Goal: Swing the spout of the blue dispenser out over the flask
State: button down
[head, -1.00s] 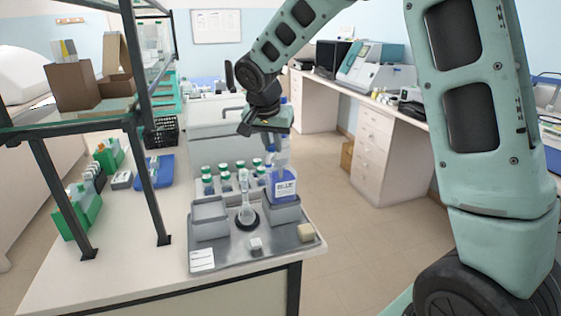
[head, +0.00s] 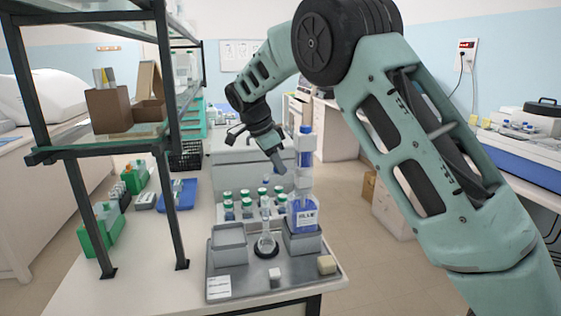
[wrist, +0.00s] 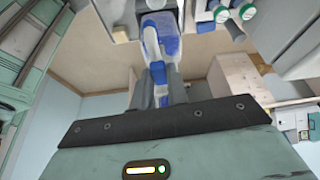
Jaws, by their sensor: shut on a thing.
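The blue dispenser (head: 304,216) is a labelled bottle of blue liquid with a tall white and blue pump head, upright in a grey holder on the steel tray. The clear flask (head: 266,243) stands just left of it on a dark ring. My gripper (head: 279,166) is at the pump head's left side, above the flask's height. In the wrist view, my gripper (wrist: 159,95) has its grey fingers shut on the blue and white spout (wrist: 155,62). The spout's tip is hard to make out, so I cannot tell if it lies over the flask.
The tray (head: 243,275) also holds an empty grey holder (head: 229,246), a small white block (head: 275,274) and a beige block (head: 326,265). Several green-capped bottles (head: 247,205) stand behind the flask. A shelf frame (head: 165,130) rises at left.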

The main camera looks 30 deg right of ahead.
jog(key=shift+w+d+m+p, duration=0.1)
jog(key=shift+w+m+p, duration=0.3)
jog(key=shift+w+m, duration=0.15)
jog(key=shift+g, duration=0.3)
jog(key=c, duration=1.4)
grip_release()
jog(key=shift+o, duration=0.2)
jog(key=v, duration=1.7)
jog(key=shift+d+r, duration=0.15)
jog(key=shift+r, duration=0.1)
